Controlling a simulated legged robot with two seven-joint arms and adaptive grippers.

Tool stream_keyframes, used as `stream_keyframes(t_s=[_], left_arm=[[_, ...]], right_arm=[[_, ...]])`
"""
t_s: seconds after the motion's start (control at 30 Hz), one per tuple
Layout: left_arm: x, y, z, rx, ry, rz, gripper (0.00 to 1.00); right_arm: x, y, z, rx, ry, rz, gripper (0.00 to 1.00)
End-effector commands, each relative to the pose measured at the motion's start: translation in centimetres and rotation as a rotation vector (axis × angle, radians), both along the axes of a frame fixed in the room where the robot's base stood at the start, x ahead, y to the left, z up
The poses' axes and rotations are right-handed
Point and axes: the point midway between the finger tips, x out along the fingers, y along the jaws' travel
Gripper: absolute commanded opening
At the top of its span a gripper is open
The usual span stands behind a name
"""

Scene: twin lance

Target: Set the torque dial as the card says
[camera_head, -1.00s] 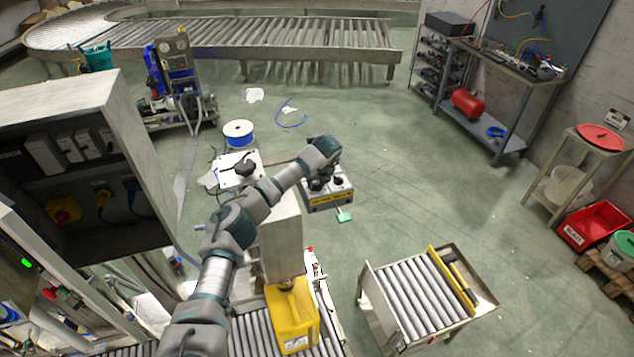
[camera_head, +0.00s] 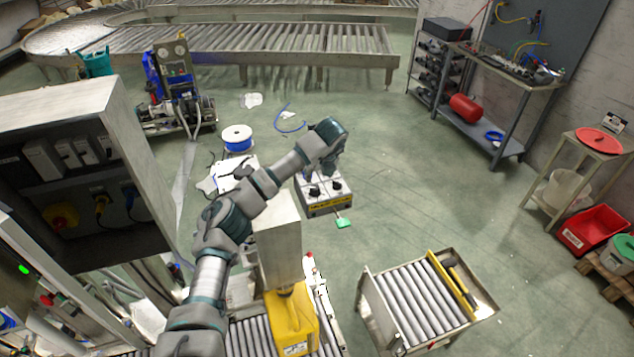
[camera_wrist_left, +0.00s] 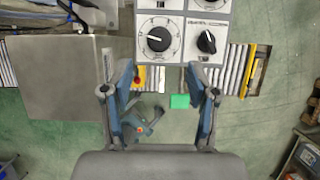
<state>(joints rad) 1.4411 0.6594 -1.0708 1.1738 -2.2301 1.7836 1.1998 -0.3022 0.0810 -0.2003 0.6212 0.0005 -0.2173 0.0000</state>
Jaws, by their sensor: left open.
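A grey control box (camera_head: 322,203) with a yellow label strip stands on the floor beyond the white post. Its top has two black dials; in the left wrist view the larger dial (camera_wrist_left: 159,39) sits on a round white scale, its pale mark pointing left. The smaller dial (camera_wrist_left: 206,41) is to its right. A green tag (camera_head: 343,223) hangs at the box's front and also shows in the left wrist view (camera_wrist_left: 180,101). My left gripper (camera_wrist_left: 160,72) is open and empty, apart from the dials. I cannot read any card. My right gripper is not seen.
A short roller table (camera_head: 425,300) is at the right. Floor right of the box is clear.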

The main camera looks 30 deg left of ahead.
Motion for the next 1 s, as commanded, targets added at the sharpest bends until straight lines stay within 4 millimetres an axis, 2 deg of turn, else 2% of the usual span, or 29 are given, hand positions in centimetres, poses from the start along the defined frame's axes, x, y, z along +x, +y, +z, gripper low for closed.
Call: stream_keyframes(t_s=[0.1,0.23,0.77,0.87,0.97,1.0], left_arm=[[-0.4,-0.5,1.7,0.0,-0.002,-0.002,0.59],[-0.6,-0.8,2.5,-0.001,0.0,-0.001,0.59],[-0.6,-0.9,2.6,-0.002,0.001,-0.004,0.59],[-0.3,-2.1,1.6,-0.027,-0.004,-0.042,0.59],[0.4,-5.4,-0.5,-0.102,-0.02,-0.147,0.59],[0.6,-7.4,-1.7,-0.146,-0.031,-0.206,0.59]], right_arm=[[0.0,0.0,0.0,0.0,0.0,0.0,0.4],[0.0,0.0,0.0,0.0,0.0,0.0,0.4],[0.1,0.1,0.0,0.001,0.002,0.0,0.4],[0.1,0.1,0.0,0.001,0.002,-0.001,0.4],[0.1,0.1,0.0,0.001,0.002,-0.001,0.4],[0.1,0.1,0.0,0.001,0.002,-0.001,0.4]])
